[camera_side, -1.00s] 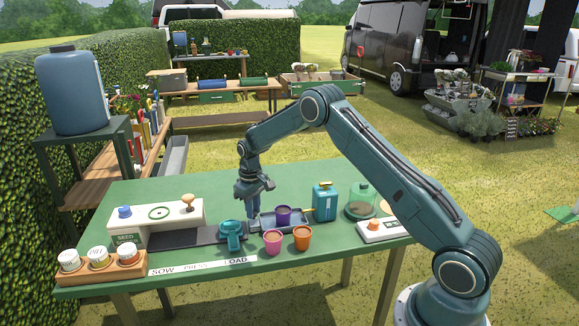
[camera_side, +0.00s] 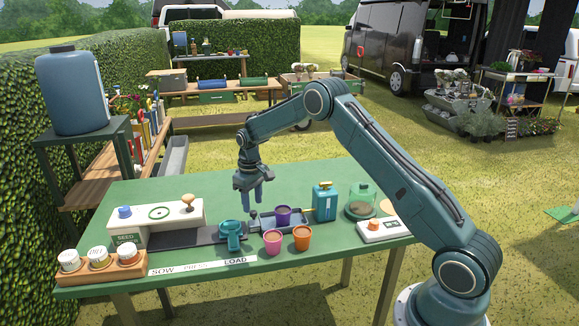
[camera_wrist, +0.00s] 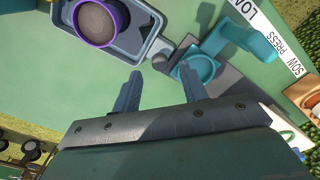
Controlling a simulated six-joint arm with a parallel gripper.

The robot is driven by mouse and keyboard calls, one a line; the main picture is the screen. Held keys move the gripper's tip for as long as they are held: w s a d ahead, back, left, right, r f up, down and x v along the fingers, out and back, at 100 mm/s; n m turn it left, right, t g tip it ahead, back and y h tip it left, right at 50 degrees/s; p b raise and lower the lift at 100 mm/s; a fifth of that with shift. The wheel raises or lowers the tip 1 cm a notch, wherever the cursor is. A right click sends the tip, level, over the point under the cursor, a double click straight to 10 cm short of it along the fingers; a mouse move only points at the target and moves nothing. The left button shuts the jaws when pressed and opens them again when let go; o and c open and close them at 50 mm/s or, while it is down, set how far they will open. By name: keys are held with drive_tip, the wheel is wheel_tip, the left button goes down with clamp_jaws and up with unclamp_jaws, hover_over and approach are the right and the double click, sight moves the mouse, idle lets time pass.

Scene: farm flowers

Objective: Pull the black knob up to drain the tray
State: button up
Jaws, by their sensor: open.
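The shallow blue-grey tray (camera_side: 295,222) sits on the green table with a purple pot (camera_side: 283,214) standing in it. A small dark knob (camera_side: 253,215) shows at the tray's left end; whether it is raised is too small to tell. My gripper (camera_side: 252,203) is just above the knob, fingers pointing down, open and empty. In the wrist view my gripper (camera_wrist: 159,80) has its fingers apart, with the tray (camera_wrist: 128,42) and purple pot (camera_wrist: 98,20) beyond them. A grey rounded part (camera_wrist: 161,62) near the tray corner lies between the fingertips' directions.
A teal press (camera_side: 231,234) stands left of the tray. Pink (camera_side: 272,241) and orange (camera_side: 302,238) pots stand in front. A teal canister (camera_side: 325,203), a glass dome (camera_side: 361,198) and a white scale (camera_side: 383,229) are to the right. The table behind the tray is clear.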

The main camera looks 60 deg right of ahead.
sight(253, 211)
wheel_tip(253, 211, up, 11)
idle(0.4)
drive_tip(key=shift+r, duration=0.2)
drive_tip(key=s+a+r+t, duration=0.1)
drive_tip(key=s+a+r, duration=0.4)
drive_tip(key=s+r, duration=0.3)
drive_tip(key=s+a+r+t, duration=0.2)
drive_tip(key=s+a+r, duration=0.3)
drive_tip(key=s+r, duration=0.35)
drive_tip(key=s+a+f+t, duration=0.1)
drive_tip(key=s+a, duration=0.2)
drive_tip(key=s, duration=0.8)
drive_tip(key=s+a+f+t, duration=0.1)
drive_tip(key=s+a+f, duration=0.1)
drive_tip(key=s, duration=0.8)
drive_tip(key=shift+s+a+t, duration=0.3)
drive_tip(key=shift+s+a, duration=0.1)
drive_tip(key=shift+a, duration=0.1)
